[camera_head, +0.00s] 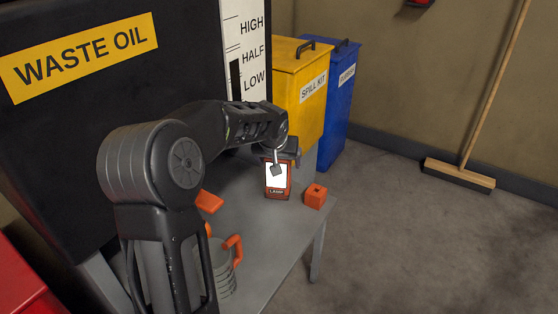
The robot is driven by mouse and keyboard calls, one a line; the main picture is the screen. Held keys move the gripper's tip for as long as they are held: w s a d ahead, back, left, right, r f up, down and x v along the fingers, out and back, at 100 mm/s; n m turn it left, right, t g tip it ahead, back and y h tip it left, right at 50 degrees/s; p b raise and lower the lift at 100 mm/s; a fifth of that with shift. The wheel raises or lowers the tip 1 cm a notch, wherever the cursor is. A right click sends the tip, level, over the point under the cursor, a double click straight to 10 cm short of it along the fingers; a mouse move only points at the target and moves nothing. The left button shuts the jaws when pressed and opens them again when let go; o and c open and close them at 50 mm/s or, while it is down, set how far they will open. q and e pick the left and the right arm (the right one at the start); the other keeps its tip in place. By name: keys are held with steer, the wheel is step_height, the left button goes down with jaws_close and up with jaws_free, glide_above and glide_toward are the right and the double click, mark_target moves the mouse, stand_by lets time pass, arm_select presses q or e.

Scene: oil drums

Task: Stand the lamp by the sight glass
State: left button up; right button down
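The lamp (268,189) is a small orange-red box with a white front panel and a "LAMP" label. It is upright at the far part of the grey table, below the sight glass (256,32), a white strip marked HIGH, HALF and LOW on the dark waste oil tank (100,110). My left gripper (280,152) is right at the lamp's top, and a small grey hook hangs in front of the panel. The fingers are dark and partly hidden, so I cannot tell whether they grip the lamp. My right gripper is out of view.
On the table (268,240) are an orange block (314,196), a grey jug with an orange handle (233,246) and another orange piece (209,201), partly behind my arm. A yellow spill kit bin (298,75) and a blue bin (338,112) stand beyond. A broom (460,174) leans right.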

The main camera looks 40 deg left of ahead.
arm_select(q)
steer(key=p+v, duration=0.3)
steer(key=v, duration=0.9)
steer(key=shift+r+p, duration=0.15)
steer(key=shift+p, duration=0.25)
